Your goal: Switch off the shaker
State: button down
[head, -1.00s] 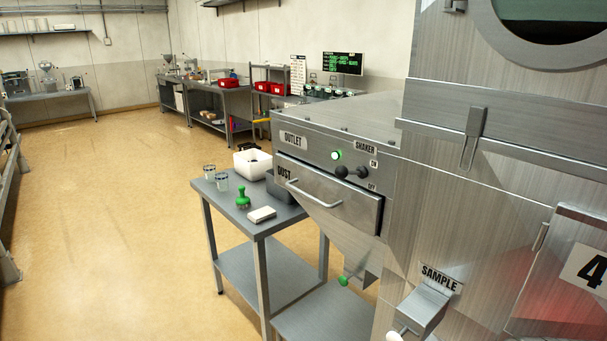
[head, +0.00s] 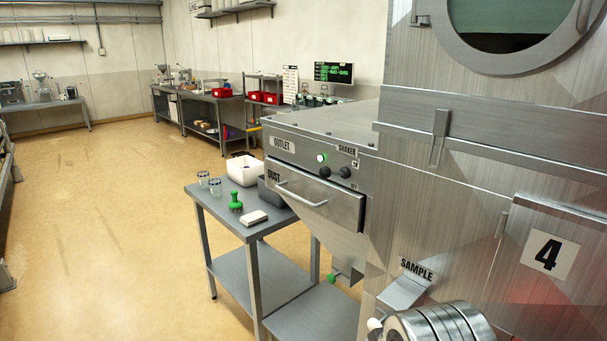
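The shaker switch (head: 325,171) is a dark lever on the grey front of the machine's outlet box, with a round dark end (head: 345,172) to its right. That end lies between the small ON label above and OFF label below, seemingly nearer ON. A green lamp (head: 321,157) just above the switch is lit. The SHAKER label (head: 347,152) is at upper right. My gripper's fingers are not in view. A ribbed metal cylinder at the bottom right, probably part of my arm, is well below and right of the switch, apart from it.
Below the switch is the DUST drawer (head: 312,198) with its bar handle. A side table (head: 210,208) holds jars, a white tub (head: 247,168) and a green-handled tool (head: 235,201). The SAMPLE chute (head: 402,292) juts out low. Floor at left is clear.

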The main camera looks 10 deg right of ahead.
aim_at(325, 172)
jog(key=u, duration=0.05)
jog(key=k, duration=1.3)
jog(key=u, duration=0.7)
jog(key=i, duration=1.95)
jog(key=z, duration=0.3)
